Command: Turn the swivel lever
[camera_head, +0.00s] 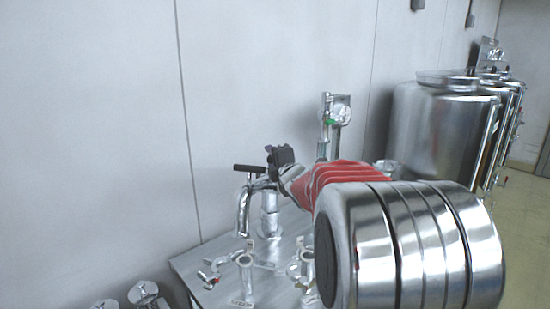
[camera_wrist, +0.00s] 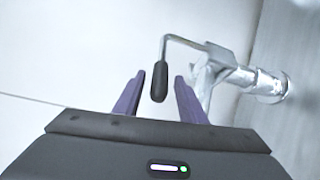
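The swivel lever is a bent metal rod with a black grip (camera_wrist: 160,82), joined to a chrome pipe fitting (camera_wrist: 225,78) in the wrist view. My gripper (camera_wrist: 160,76) has its two purple fingers apart, one on each side of the grip, with gaps showing on both sides. Whether the grip lies fully between the fingers in depth is hard to tell. In the head view my gripper (camera_head: 280,154) is small and dark, close to a chrome tap (camera_head: 245,208) with a dark T-shaped handle (camera_head: 249,168). I cannot tell whether that handle is the same lever.
A metal table (camera_head: 190,265) carries more chrome valves (camera_head: 245,265) by the white wall. A pipe with a gauge (camera_head: 341,114) stands behind my red arm sleeve. Large steel tanks (camera_head: 440,125) are at the right. My arm hides part of the table.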

